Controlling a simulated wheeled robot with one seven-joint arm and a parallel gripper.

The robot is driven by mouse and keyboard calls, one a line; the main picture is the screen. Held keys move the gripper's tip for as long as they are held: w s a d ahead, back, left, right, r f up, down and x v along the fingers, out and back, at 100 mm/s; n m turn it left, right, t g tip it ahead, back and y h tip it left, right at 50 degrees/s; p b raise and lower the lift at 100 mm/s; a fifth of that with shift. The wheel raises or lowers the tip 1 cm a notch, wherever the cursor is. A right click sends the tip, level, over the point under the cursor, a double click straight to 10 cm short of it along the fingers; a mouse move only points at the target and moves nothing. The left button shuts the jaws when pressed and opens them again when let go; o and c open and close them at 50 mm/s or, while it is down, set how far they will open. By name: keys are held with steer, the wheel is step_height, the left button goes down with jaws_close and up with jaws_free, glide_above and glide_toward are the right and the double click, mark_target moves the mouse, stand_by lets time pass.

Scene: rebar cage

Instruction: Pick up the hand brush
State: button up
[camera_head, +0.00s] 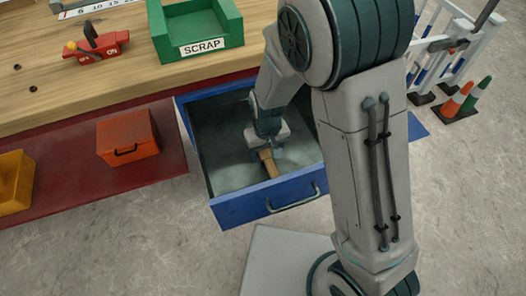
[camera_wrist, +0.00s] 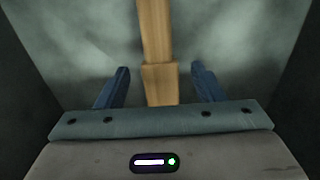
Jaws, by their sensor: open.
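The hand brush (camera_head: 270,165) lies in the open blue drawer (camera_head: 262,207), with its wooden part showing below my gripper in the head view. In the wrist view, the light wooden brush (camera_wrist: 158,55) runs from the top edge down between my fingers, with a wider wooden block at its near end. My gripper (camera_wrist: 160,82) is open, with one blue finger on each side of the wood and a gap on both sides. In the head view, my gripper (camera_head: 267,148) is down inside the drawer, and it hides part of the brush. Any bristles are not visible.
The drawer walls stand close around my arm. The wooden bench (camera_head: 120,60) above holds a green SCRAP bin (camera_head: 197,32) and a red tool (camera_head: 96,46). An orange box (camera_head: 128,137) and a yellow box (camera_head: 14,180) sit on the red shelf. Cones (camera_head: 462,98) stand right.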

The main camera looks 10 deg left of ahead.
mark_target(266, 155)
step_height(266, 155, down, 2)
steer(key=shift+f, duration=0.15)
steer(key=c, duration=1.3)
steer(key=shift+c, duration=0.2)
step_height(266, 155, up, 18)
steer(key=p, duration=0.4)
steer(key=shift+p, duration=0.4)
steer(key=o, duration=0.4)
steer(key=shift+r, duration=0.2)
